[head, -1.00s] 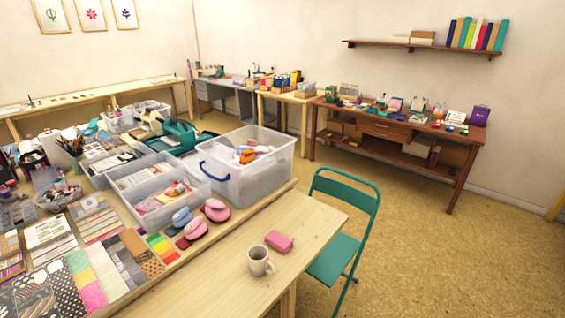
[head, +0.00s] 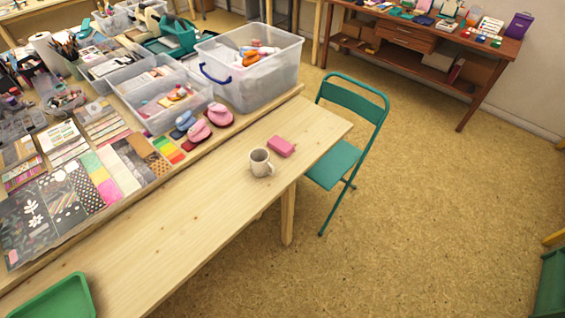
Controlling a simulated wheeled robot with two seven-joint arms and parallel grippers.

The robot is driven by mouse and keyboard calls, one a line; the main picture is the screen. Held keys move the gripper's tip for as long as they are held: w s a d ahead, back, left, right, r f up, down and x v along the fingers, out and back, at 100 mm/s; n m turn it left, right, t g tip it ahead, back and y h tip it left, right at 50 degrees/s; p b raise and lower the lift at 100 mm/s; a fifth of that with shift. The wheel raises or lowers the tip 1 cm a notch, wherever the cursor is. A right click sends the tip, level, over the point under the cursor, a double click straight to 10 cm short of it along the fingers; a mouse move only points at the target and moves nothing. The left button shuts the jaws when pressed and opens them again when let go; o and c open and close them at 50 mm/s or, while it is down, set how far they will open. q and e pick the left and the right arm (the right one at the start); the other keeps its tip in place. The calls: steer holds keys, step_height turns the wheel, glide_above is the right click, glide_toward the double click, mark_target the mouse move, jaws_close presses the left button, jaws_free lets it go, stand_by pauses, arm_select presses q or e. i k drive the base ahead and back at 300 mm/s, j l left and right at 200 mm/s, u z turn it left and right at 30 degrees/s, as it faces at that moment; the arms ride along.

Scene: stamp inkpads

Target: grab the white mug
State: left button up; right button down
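The white mug (head: 260,163) stands upright on the light wooden table (head: 195,210), near its right end. Its handle points to the right. A small pink box-like item (head: 281,147) lies just behind and to the right of the mug, close to it. Neither of my grippers shows in the head view.
A teal folding chair (head: 346,130) stands at the table's right end. A green tray (head: 55,300) lies at the table's near left. Stamps (head: 198,130), paper samples and clear plastic bins (head: 250,80) fill the raised surface behind. Open floor (head: 420,220) lies to the right.

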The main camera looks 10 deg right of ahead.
mark_target(260, 165)
steer(key=i+l+u, duration=0.5)
steer(key=l, duration=0.2)
steer(key=i+l+u, duration=0.25)
steer(key=l, duration=0.15)
steer(key=k, duration=0.1)
